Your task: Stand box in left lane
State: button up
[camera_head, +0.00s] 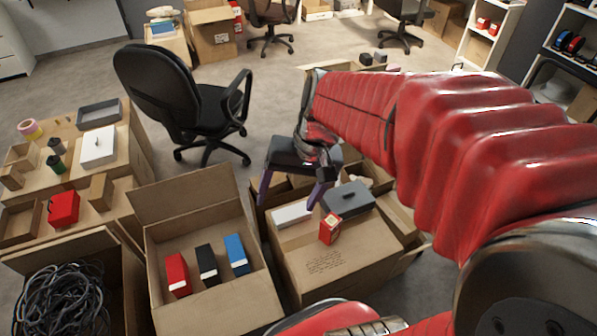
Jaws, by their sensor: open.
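A small red-orange box (331,228) with a pale label stands on top of a closed carton (325,262), near the middle of the picture. My gripper (291,197) hangs above the back of that carton, its two purple fingers spread apart with nothing between them. The red-orange box is in front and to the right of the fingers, apart from them. An open carton (158,262) to the left holds a red box (177,274), a black box (208,263) and a blue box (237,254) in a row. I cannot tell which strip is the left lane.
A white flat box (293,212) and a grey case (347,198) lie on the closed carton around the red-orange box. A carton of dark cables (62,300) is at lower left. A table (125,180) with trays and goods stands left. A black chair (175,95) is behind.

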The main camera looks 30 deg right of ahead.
jog(key=w+d+f+m+y, duration=0.6)
jog(key=w+d+f+m, duration=0.15)
jog(key=f, duration=0.35)
jog(key=m+t+y, duration=0.2)
jog(key=m+t, duration=0.8)
jog(key=m, duration=0.3)
send_over(336, 229)
jog(key=s, duration=0.5)
notch_tip(336, 229, down, 24)
jog(key=s+d+f+m+t+h, duration=0.1)
jog(key=f+m, duration=0.1)
jog(key=f, duration=0.2)
jog(key=s+d+f+m+t+h, duration=0.1)
jog(key=s+f+m+t+h, duration=0.1)
jog(key=f, duration=0.2)
jog(key=s+d+f+m+t+h, duration=0.2)
jog(key=f+m, duration=0.1)
jog(key=f, duration=0.1)
jog(key=shift+s+f, duration=0.1)
jog(key=shift+s, duration=0.1)
jog(key=shift+w+a, duration=0.1)
jog(key=shift+x, duration=4.25)
